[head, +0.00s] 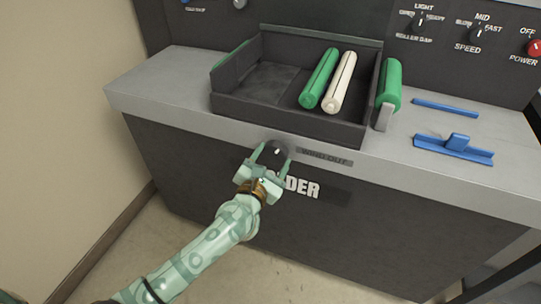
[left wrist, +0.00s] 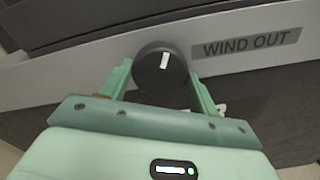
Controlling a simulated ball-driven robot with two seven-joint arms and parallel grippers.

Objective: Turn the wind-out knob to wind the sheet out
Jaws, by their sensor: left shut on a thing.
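The wind-out knob (head: 276,151) is a round black knob with a white mark, on the front edge of the machine's grey top, left of the dark "WIND OUT" label (head: 324,157). My left gripper (head: 272,155) has its two green fingers on either side of the knob, shut on it. In the left wrist view the knob (left wrist: 161,66) sits between the fingers, its white mark close to upright and leaning slightly right. The label (left wrist: 246,43) is to its right there. My right gripper is not in view. No sheet can be made out.
A dark tray (head: 228,102) on the grey top (head: 165,85) holds a green roller (head: 319,78) and a cream roller (head: 341,82). Another green roller (head: 390,84) stands right of it. Blue pieces (head: 454,149) lie at the right. Control knobs (head: 477,34) are on the back panel.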

